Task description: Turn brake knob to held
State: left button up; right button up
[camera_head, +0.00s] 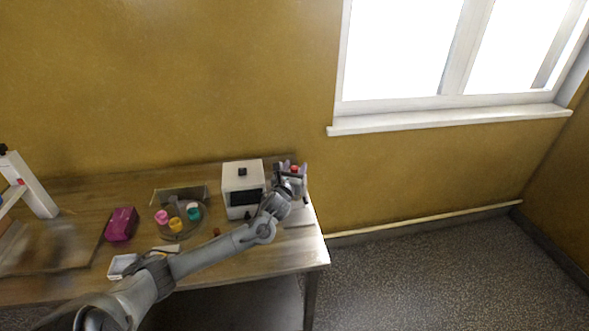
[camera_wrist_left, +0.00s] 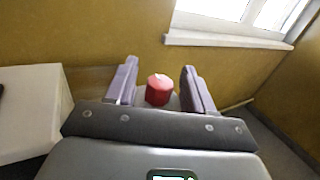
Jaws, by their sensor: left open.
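The red brake knob (camera_wrist_left: 159,91) shows between my two spread fingers in the left wrist view, with a small pale mark on its top. It also shows as a small red spot (camera_head: 294,169) at the right end of the table in the head view. My left gripper (camera_wrist_left: 160,68) is open, one finger on each side of the knob, with gaps visible on both sides. In the head view my left gripper (camera_head: 291,174) is at the table's far right corner and hides most of the knob's base. Whether the fingers touch the knob cannot be told. My right gripper is not in view.
A white box-shaped machine (camera_head: 243,181) stands just left of my gripper. Further left are a round tray with colored cups (camera_head: 176,225), a magenta box (camera_head: 121,224) and a small white tray (camera_head: 122,266). The wall is close behind the wooden table (camera_head: 285,256).

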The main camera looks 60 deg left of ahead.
pick_arm(q)
jog(key=c, duration=0.9)
jog(key=shift+c, duration=0.2)
